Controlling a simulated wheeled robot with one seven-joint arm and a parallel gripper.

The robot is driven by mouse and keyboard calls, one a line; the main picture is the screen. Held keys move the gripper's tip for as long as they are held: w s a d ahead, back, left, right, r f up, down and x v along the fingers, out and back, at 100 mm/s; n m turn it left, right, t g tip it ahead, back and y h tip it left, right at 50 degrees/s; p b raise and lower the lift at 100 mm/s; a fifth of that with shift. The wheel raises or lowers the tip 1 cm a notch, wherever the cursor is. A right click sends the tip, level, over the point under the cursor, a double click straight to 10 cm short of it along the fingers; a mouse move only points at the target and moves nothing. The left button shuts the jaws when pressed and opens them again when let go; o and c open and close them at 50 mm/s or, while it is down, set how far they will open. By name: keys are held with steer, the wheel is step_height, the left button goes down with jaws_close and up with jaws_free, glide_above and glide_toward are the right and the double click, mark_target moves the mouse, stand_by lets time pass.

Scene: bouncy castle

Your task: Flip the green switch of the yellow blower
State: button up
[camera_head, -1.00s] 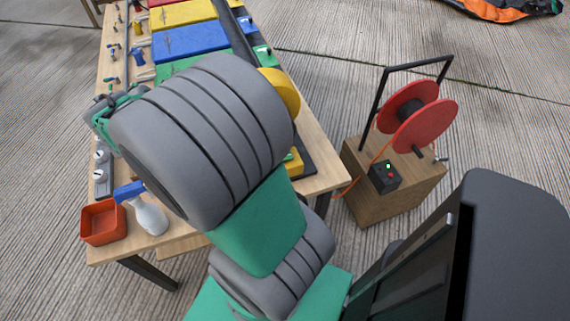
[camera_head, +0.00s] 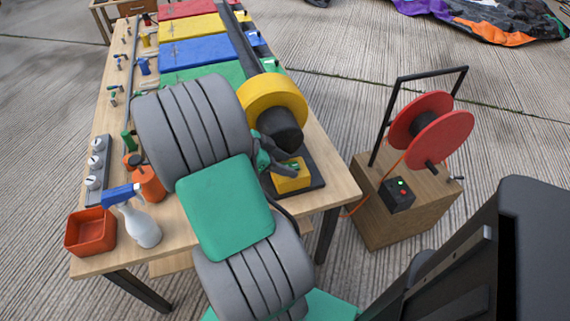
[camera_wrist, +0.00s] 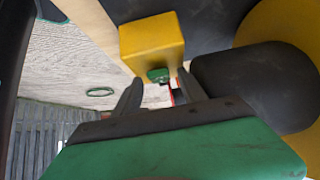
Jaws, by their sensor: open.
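The yellow blower (camera_head: 272,97) stands on the table's right side, with a dark motor part and a yellow switch box (camera_head: 291,178) on a black base. The green switch (camera_wrist: 158,75) sticks out of the yellow box in the wrist view. My gripper (camera_wrist: 157,88) is open, its two dark fingers on either side of the small green switch, or very near it. Whether a finger touches the switch I cannot tell. In the head view my gripper (camera_head: 284,160) is at the box, partly hidden by my arm.
Red, yellow, blue and green panels (camera_head: 195,50) lie along the table (camera_head: 330,180). A spray bottle (camera_head: 140,222), red bin (camera_head: 90,232) and orange container (camera_head: 149,184) stand at the near left. A wooden box with a red reel (camera_head: 440,140) stands right of the table.

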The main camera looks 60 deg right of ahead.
steer(key=shift+c, duration=0.6)
jaws_close()
steer(key=shift+w+a+f+g+h+b, duration=0.2)
steer(key=shift+f+g+h+b, duration=0.4)
steer(key=shift+g+h+b, duration=0.35)
steer(key=shift+w+b, duration=0.1)
steer(key=shift+b, duration=0.35)
steer(key=shift+a+r+g+h, duration=0.1)
steer(key=shift+r+g+h, duration=0.05)
steer(key=shift+g+h, duration=0.4)
steer(key=shift+r, duration=0.1)
